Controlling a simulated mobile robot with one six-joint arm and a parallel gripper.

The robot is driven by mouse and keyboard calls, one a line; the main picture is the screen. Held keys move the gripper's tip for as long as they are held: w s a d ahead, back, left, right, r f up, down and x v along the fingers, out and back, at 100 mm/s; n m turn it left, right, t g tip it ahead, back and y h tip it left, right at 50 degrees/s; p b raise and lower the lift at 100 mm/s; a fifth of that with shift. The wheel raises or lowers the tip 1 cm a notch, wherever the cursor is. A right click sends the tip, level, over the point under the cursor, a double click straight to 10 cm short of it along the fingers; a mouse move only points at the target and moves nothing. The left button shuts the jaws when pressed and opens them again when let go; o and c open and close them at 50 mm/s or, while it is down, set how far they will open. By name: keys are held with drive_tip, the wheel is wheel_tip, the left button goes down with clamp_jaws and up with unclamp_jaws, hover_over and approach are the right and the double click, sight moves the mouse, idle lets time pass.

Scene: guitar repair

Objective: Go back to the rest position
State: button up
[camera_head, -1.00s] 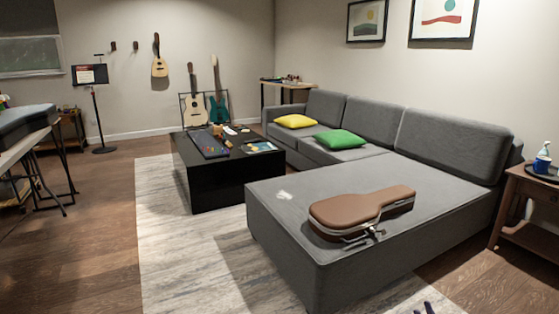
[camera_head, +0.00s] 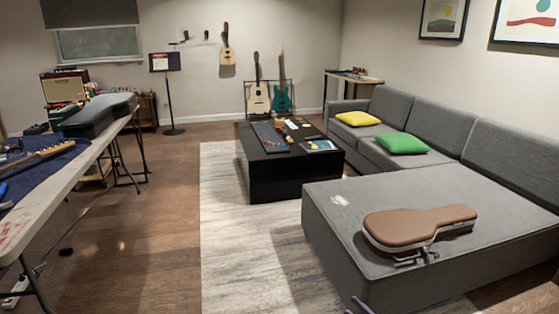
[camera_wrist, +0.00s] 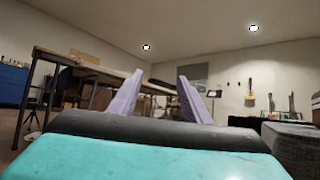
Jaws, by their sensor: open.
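My gripper (camera_wrist: 158,98) shows in the wrist view as two lilac fingers, spread apart with nothing between them. It points up toward the room, with the work table and the far wall beyond. In the head view only a bit of a purple finger (camera_head: 358,304) shows at the bottom edge. A brown guitar case (camera_head: 415,227) lies closed on the grey sofa (camera_head: 335,225), apart from the gripper.
A long work table (camera_head: 60,170) with a dark case (camera_head: 97,112) and a guitar neck stands at left. A black coffee table (camera_head: 285,175) with several small items stands on the rug (camera_head: 225,230).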

drive_tip(key=s+a+r+n+g+p, duration=0.1)
drive_tip(key=s+a+n+g+p, duration=0.15)
drive_tip(key=a, duration=0.45)
drive_tip(key=s+a+r+n+g+p, duration=0.1)
drive_tip(key=s+a+g, duration=0.1)
drive_tip(key=a+g, duration=0.3)
drive_tip(key=s+a+f+n+g+h+p, duration=0.2)
drive_tip(key=s+a+n+g+h+p, duration=0.6)
drive_tip(key=s+a, duration=0.85)
drive_tip(key=s+d+f+n+g+h+p, duration=0.1)
drive_tip(key=s+d+f+n+g+h, duration=0.15)
drive_tip(key=s, duration=0.55)
drive_tip(key=s+d+f+n+g+h+p, duration=0.1)
drive_tip(key=s+d+n+g+h, duration=0.2)
drive_tip(key=s, duration=0.4)
drive_tip(key=s+d+f+n+t+h, duration=0.2)
drive_tip(key=d+n+h, duration=0.5)
drive_tip(key=d, duration=0.5)
drive_tip(key=shift+h, duration=0.35)
drive_tip(key=shift+d, duration=0.1)
